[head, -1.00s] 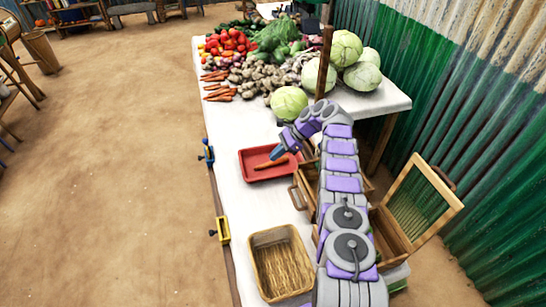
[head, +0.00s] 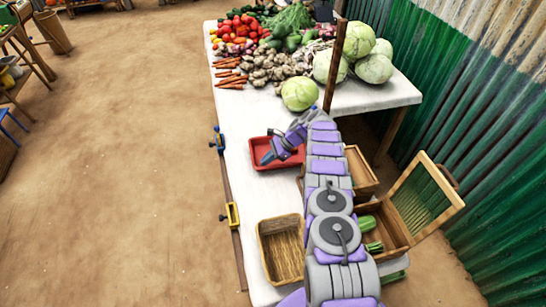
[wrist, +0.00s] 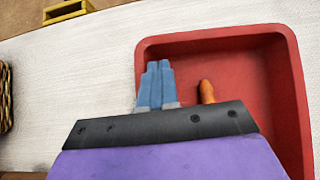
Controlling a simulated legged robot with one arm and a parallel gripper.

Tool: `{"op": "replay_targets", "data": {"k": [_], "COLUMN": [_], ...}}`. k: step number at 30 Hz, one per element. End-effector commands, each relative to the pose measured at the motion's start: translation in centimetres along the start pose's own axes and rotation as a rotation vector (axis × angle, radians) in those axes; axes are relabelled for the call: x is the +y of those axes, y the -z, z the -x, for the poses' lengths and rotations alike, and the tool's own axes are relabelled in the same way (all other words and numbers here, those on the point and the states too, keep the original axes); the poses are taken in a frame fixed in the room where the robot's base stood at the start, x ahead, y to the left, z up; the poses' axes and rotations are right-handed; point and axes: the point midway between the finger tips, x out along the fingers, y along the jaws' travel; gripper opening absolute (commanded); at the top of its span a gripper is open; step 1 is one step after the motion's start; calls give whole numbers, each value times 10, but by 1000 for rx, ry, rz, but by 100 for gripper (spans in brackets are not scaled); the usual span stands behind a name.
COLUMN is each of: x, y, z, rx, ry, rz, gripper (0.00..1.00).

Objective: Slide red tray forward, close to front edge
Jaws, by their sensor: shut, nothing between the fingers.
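The red tray (head: 258,146) lies on the white-covered table, a short way in from its left edge. My gripper (head: 265,160) is shut and empty, with its tips over the left part of the tray. In the wrist view the blue fingers (wrist: 160,66) are together, just inside the left wall of the red tray (wrist: 245,75). I cannot tell whether they touch the wall or floor. A carrot (wrist: 207,92) lies in the tray to the right of the fingers, partly hidden by my gripper. In the head view it is hidden.
A blue clamp (head: 218,140) and a yellow clamp (head: 232,215) sit on the table's left edge. A wicker basket (head: 281,248) stands nearer. Cabbages (head: 299,94) and other vegetables fill the far end. White table surface (head: 237,165) is clear left of the tray.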

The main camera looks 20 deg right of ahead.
Motion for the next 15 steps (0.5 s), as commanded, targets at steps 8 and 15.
{"op": "replay_targets", "data": {"k": [8,15], "x": [1,1], "y": [-15,-20], "z": [-16,-20], "rx": [0,5], "ry": [-3,-1], "rz": [-2,-2], "gripper": [0,0]}}
